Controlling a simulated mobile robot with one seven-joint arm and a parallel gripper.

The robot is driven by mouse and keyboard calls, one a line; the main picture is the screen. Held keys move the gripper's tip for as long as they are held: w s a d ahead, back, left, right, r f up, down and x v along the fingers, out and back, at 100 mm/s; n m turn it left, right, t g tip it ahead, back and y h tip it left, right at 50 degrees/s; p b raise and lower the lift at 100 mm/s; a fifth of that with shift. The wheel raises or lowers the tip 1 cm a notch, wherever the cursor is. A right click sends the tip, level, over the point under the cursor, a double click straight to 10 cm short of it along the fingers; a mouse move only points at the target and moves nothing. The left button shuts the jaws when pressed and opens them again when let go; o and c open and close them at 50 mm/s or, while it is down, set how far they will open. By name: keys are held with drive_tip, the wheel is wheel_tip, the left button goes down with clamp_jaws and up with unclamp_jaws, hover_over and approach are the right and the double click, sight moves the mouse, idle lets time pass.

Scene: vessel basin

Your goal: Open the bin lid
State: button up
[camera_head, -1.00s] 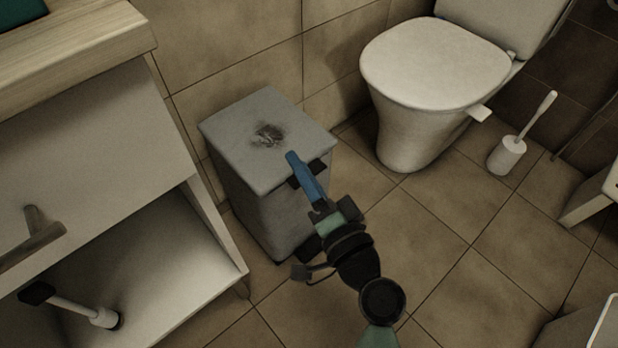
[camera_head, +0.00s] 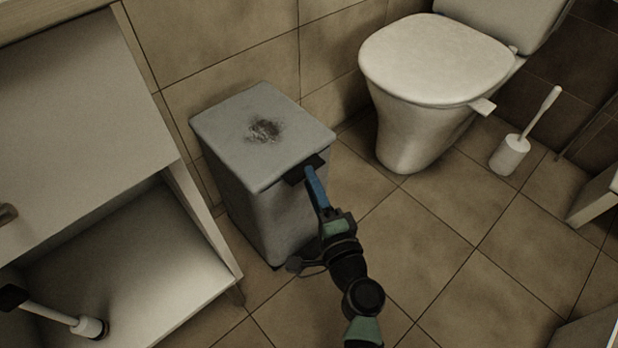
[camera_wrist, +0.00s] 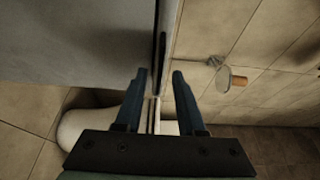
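The bin (camera_head: 262,200) is a grey box on the floor, and its lid (camera_head: 225,125) lies flat and closed, with a dark smudge on top. A black tab (camera_head: 304,168) sticks out at the lid's front right edge. My gripper (camera_head: 309,170) is at this tab, its blue fingers pointing at it. In the wrist view the two fingers of my gripper (camera_wrist: 159,74) stand apart, with a dark thin edge between and just beyond the tips. I cannot tell whether they touch it. The bin's grey surface (camera_wrist: 75,40) fills the upper left there.
A white cabinet (camera_head: 85,105) with an open lower compartment stands left of the bin. A white toilet (camera_head: 430,70) and a toilet brush (camera_head: 511,150) are to the right. The tiled floor (camera_head: 440,230) in front is clear.

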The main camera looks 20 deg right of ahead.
drive_tip(key=shift+w, duration=1.05)
clamp_jaws()
idle(0.7)
